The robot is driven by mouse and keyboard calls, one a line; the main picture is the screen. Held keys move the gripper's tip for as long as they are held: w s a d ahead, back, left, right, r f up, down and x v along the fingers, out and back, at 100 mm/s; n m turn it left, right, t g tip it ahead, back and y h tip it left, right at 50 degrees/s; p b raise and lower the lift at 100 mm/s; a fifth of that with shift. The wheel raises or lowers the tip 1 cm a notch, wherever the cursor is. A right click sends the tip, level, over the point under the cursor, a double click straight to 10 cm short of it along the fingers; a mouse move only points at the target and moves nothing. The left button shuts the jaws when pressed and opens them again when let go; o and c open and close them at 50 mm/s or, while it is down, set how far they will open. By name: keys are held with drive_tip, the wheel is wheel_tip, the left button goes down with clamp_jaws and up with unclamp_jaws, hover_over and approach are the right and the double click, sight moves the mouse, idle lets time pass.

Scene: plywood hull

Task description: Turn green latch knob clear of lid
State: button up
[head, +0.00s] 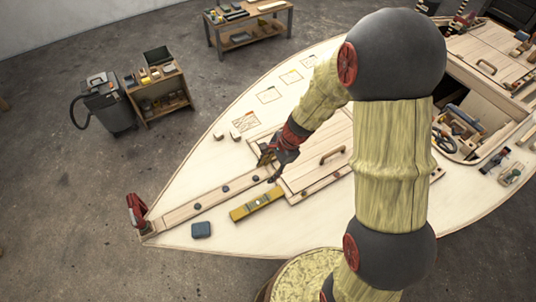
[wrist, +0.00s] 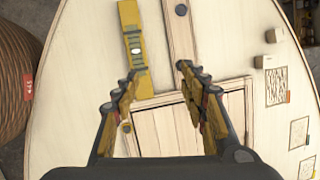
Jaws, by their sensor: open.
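The pale wooden lid (head: 308,172) is set in the hull deck, with a bar handle (head: 332,153) on it. In the wrist view the lid (wrist: 160,122) lies below and between the fingers, its near part hidden by my gripper. My gripper (head: 268,160) is above the lid's end by the long plank. In the wrist view my gripper (wrist: 156,72) has its fingers wide apart with nothing between them. I cannot make out a green latch knob.
A yellow spirit level (head: 256,205) lies beside the plank (head: 208,197), which has several dark bolts. Small wooden blocks (head: 236,134) stand on the deck. The deck left of the blocks is clear.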

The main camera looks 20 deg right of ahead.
drive_tip(key=w+d+f+m+t+h, duration=0.1)
drive_tip(key=w+d+f+m, duration=0.1)
drive_tip(key=w+m, duration=0.4)
drive_tip(key=w+d+f+m+t+h, duration=0.1)
drive_tip(key=w+d+f+m+t, duration=0.2)
drive_tip(key=m, duration=0.5)
drive_tip(key=shift+g, duration=0.7)
drive_tip(key=shift+w+a+r+b+x, duration=0.15)
drive_tip(key=shift+b+x, duration=0.4)
drive_tip(key=shift+x, duration=0.6)
drive_tip(key=shift+w+a+b+x, duration=0.1)
drive_tip(key=shift+w+b+x, duration=0.15)
drive_tip(key=shift+b+x, duration=0.65)
drive_tip(key=shift+w+r+b+x, duration=0.1)
drive_tip(key=shift+w+b+x, duration=0.1)
drive_tip(key=shift+x, duration=1.25)
drive_tip(key=shift+c, duration=0.6)
clamp_jaws()
